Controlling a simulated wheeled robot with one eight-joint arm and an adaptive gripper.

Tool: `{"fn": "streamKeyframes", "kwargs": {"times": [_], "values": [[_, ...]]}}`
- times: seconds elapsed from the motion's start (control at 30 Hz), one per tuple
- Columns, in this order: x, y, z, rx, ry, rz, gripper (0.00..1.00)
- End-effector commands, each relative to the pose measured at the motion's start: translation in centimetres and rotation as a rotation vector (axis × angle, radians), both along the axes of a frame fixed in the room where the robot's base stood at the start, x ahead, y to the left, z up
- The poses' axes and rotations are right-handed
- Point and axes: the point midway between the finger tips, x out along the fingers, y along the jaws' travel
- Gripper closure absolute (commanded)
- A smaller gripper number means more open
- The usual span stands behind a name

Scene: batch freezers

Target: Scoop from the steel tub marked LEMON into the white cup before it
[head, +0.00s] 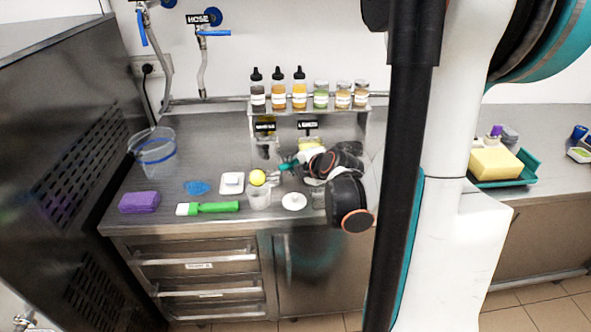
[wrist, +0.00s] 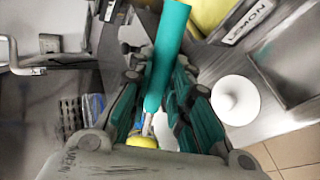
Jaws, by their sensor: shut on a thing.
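My gripper (wrist: 160,100) is shut on the teal handle of a scoop (wrist: 166,55); the handle also shows in the head view (head: 288,166). A round yellow ball (head: 258,177) is at the scoop's metal end, right at or over the mouth of a pale, see-through cup (head: 259,199). I cannot tell whether the ball touches the cup. In the wrist view the ball (wrist: 142,142) is partly hidden by my fingers. The LEMON tub, with yellow contents (wrist: 207,12) and a label (wrist: 248,22), is behind and right of the cup, partly hidden by my arm in the head view.
A green-handled tool (head: 214,207), blue patch (head: 197,188), white square item (head: 232,182) and purple sponge (head: 139,202) lie left. Bottles (head: 278,92) line the shelf.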

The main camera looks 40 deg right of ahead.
Motion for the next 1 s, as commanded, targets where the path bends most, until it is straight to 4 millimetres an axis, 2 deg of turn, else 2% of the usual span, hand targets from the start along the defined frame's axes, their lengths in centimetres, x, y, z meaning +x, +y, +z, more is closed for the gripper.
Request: {"fn": "streamKeyframes", "kwargs": {"times": [0.03,1.0], "values": [[-0.04,-0.01,-0.50,0.000,-0.020,-0.001,1.00],[-0.46,0.00,-1.34,-0.025,-0.363,-0.001,1.00]]}}
